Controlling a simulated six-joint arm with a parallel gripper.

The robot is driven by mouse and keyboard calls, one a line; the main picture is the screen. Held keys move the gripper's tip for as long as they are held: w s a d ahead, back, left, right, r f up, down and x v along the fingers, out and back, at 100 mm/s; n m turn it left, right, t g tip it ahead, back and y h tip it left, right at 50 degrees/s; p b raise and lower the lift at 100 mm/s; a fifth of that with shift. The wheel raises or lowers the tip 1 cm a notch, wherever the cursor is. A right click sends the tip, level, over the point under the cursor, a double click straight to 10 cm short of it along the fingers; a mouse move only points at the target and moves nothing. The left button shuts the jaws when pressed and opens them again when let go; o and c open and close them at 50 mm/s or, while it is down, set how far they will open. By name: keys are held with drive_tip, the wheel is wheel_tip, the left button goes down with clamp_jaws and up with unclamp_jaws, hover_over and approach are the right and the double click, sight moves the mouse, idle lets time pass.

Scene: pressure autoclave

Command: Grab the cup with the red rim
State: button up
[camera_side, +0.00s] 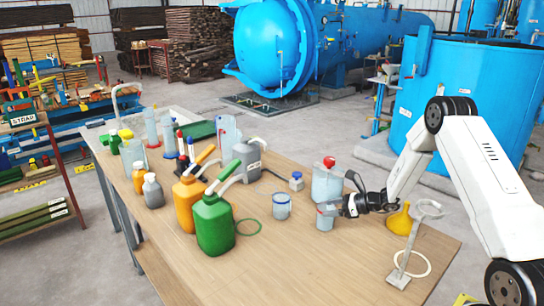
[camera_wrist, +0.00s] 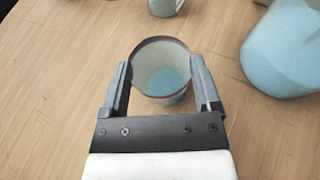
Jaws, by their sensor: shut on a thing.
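The cup with the red rim (camera_wrist: 160,82) stands between the two fingers of my gripper (camera_wrist: 162,85) in the wrist view, with pale blue inside it and a dark red rim. The fingers touch it on both sides. In the side view the cup (camera_side: 325,222) is upright at table height, and my gripper (camera_side: 338,207) reaches it from the right and is shut on it. I cannot tell whether its base is on the table. A second cup, with a blue rim (camera_side: 282,208), stands to its left.
A clear jug with a red cap (camera_side: 326,184) stands close behind the cup. A yellow funnel (camera_side: 399,220) and a metal stand (camera_side: 401,275) are to the right. Green (camera_side: 214,228) and orange (camera_side: 187,203) canisters stand left. The front of the wooden table (camera_side: 310,268) is clear.

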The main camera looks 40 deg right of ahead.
drive_tip(key=shift+r, duration=0.2)
drive_tip(key=shift+r, duration=0.9)
drive_tip(key=s+a+r, duration=0.2)
drive_tip(key=s+r, duration=0.3)
drive_tip(key=s, duration=0.1)
drive_tip(key=s+a+r, duration=0.2)
drive_tip(key=s+r, duration=0.3)
drive_tip(key=s, duration=0.2)
drive_tip(key=shift+a+r, duration=0.25)
drive_tip(key=shift+r, duration=0.15)
drive_tip(key=shift+s, duration=0.1)
